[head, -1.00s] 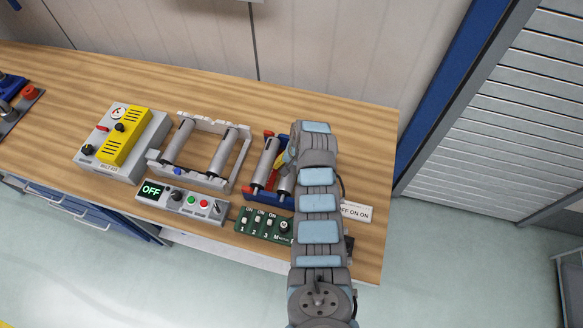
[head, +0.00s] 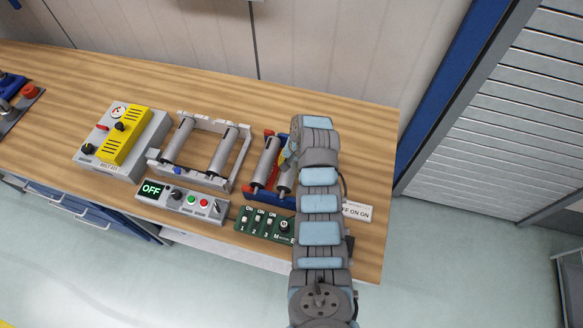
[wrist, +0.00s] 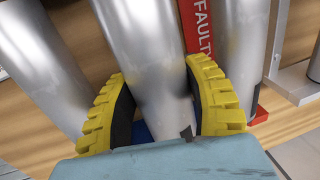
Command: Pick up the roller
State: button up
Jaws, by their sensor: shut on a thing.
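My gripper (wrist: 157,72) has its yellow-ribbed fingers on both sides of a silver metal roller (wrist: 143,45) in the wrist view, shut on it. In the head view that roller (head: 284,180) is at the right side of a small blue holder (head: 256,194), partly covered by my wrist. Another roller (head: 265,165) lies beside it on the left in the holder. My fingers are mostly hidden behind the arm in the head view. I cannot tell whether the held roller is clear of the holder.
A grey frame (head: 200,120) with two rollers stands left of the holder. A grey box with a yellow cover (head: 124,135), an OFF control panel (head: 183,200) and a green switch box (head: 263,223) are near. In the wrist view, a red FAULTY strip (wrist: 197,30) is close to the right finger.

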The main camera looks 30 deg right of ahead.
aim_at(293, 166)
jog(key=shift+r, duration=0.65)
jog(key=shift+s+a+r, duration=0.3)
jog(key=shift+s+r, duration=0.45)
jog(key=shift+s, duration=0.1)
jog(key=s+r+p, duration=0.1)
jog(key=s+a+r, duration=0.1)
jog(key=r, duration=0.1)
jog(key=s+r+p, duration=0.1)
jog(key=r, duration=0.1)
jog(key=shift+s+a+r+p, duration=0.1)
jog(key=shift+s+a+p, duration=0.15)
jog(key=shift+s+p, duration=0.1)
jog(key=s+a+r+p, duration=0.3)
jog(key=s+p, duration=0.2)
jog(key=s, duration=0.2)
jog(key=shift+s, duration=0.35)
